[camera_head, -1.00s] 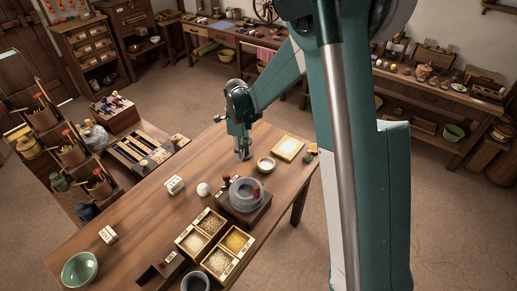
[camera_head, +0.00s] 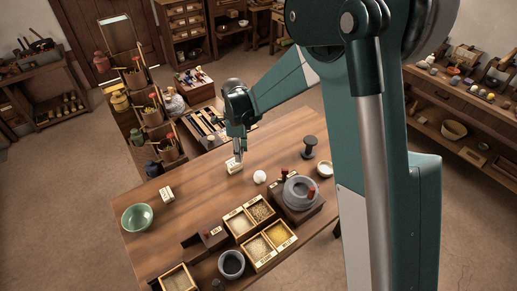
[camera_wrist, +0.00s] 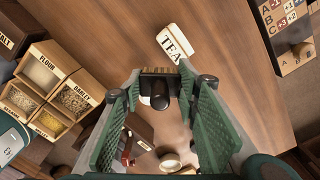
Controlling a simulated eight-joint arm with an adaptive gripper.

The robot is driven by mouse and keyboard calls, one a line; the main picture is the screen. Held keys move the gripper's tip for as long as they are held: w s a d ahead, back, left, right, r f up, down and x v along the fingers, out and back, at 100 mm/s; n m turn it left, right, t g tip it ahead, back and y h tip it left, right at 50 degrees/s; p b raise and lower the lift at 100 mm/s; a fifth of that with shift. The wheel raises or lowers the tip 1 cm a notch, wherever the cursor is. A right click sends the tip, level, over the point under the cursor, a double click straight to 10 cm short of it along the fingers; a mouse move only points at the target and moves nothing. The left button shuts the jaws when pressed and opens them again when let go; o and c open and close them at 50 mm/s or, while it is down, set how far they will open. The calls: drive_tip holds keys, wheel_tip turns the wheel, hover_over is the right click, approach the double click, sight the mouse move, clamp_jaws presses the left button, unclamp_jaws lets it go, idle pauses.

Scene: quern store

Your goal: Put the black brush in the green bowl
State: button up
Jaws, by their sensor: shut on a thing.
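The black brush (camera_wrist: 160,101) is between the green fingers of my gripper (camera_wrist: 158,92) in the wrist view, its round dark knob toward the camera and its wider dark bar beyond. My gripper is shut on it. In the head view my gripper (camera_head: 238,157) hangs over the table just by the white TEA block (camera_head: 233,167); the brush is too small to make out there. The green bowl (camera_head: 137,218) stands at the table's left end and looks empty. It lies to the left of and nearer than my gripper. The wrist view does not show the bowl.
A second white block (camera_head: 167,194) stands between my gripper and the bowl. A white ball (camera_head: 259,176), a grey quern (camera_head: 299,191), a black spool-shaped thing (camera_head: 309,147) and grain boxes (camera_head: 262,250) are to the right. A rack (camera_head: 165,145) of tools stands behind the table.

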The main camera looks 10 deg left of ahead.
drive_tip(key=s+a+r+n+p, duration=0.1)
drive_tip(key=s+a+n, duration=0.1)
drive_tip(key=s+a, duration=0.65)
drive_tip(key=s+a+n, duration=0.2)
drive_tip(key=s+a, duration=0.3)
drive_tip(key=a, duration=0.7)
drive_tip(key=r+n+p, duration=0.1)
drive_tip(key=n, duration=0.3)
hover_over(141, 222)
drive_tip(key=shift+f, duration=0.15)
drive_tip(key=shift+f+b, duration=1.75)
drive_tip(key=shift+f, duration=3.55)
drive_tip(key=o, duration=0.9)
drive_tip(key=shift+o, duration=0.2)
